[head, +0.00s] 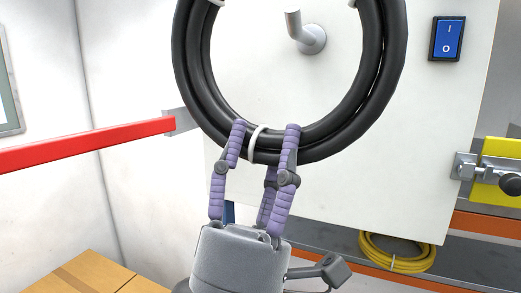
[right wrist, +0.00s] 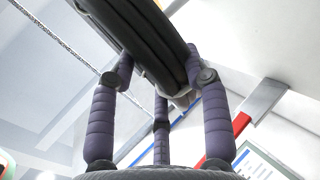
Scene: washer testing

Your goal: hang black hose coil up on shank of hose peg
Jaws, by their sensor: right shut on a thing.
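The black hose coil (head: 386,93) is a thick ring bound with white ties, upright in front of the pale panel, its top cut off by the head view. My right gripper (head: 264,130) is shut on the bottom of the coil beside a white tie. The coil also shows between the purple fingers in the right wrist view (right wrist: 150,38). The grey hose peg (head: 308,35) juts from the panel and shows through the coil's opening; I cannot tell whether its shank passes through the ring. My left gripper is not in view.
A red bar (head: 85,144) reaches in from the left. A blue switch (head: 447,38) sits on the panel at the upper right. A yellow block with a latch (head: 497,172) is at the right. A yellow hose coil (head: 397,264) lies on the shelf below, and a cardboard box (head: 88,277) stands lower left.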

